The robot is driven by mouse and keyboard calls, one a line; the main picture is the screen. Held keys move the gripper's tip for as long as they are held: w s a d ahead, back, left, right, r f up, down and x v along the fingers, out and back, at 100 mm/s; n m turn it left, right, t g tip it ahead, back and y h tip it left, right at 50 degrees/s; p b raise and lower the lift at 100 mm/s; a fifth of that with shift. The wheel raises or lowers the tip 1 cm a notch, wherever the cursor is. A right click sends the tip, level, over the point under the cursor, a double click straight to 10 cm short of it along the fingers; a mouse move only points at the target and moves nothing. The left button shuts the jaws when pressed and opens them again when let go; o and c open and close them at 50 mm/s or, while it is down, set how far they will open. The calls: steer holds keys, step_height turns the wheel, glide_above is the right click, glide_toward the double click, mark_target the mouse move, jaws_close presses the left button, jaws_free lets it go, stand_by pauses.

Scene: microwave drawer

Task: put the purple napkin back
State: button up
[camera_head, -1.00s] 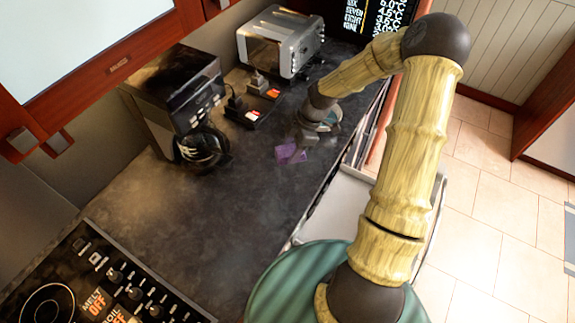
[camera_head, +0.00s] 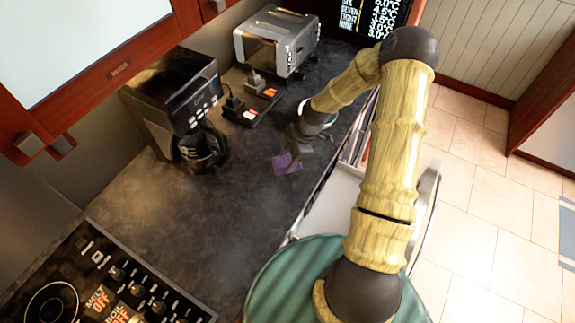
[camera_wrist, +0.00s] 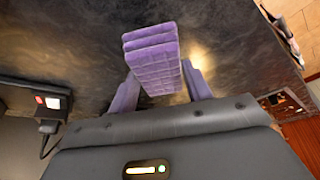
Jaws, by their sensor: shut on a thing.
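The purple napkin (camera_head: 286,163) shows over the dark counter, close to the counter's right edge. My gripper (camera_head: 296,149) is shut on it, and the napkin sticks out past the fingertips. In the wrist view the napkin (camera_wrist: 152,52) is a folded, ridged purple stack between the two fingers of my gripper (camera_wrist: 160,84). It appears held a little above the counter, but the exact gap is hard to tell. An open drawer (camera_head: 330,205) shows below the counter edge, partly hidden by my arm.
A coffee machine (camera_head: 178,95) with a dark jug stands left on the counter. A silver toaster (camera_head: 275,42) and a power strip (camera_head: 250,108) with plugs lie behind. A stove panel (camera_head: 95,275) is at lower left. The middle of the counter is clear.

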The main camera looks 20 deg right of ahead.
step_height(320, 180, down, 4)
steer(key=shift+r+p, duration=0.15)
steer(key=shift+p, duration=0.7)
steer(key=shift+f, duration=0.25)
steer(key=shift+f, duration=0.2)
steer(key=o, duration=0.9)
steer(key=shift+r, duration=0.1)
steer(key=shift+r, duration=0.15)
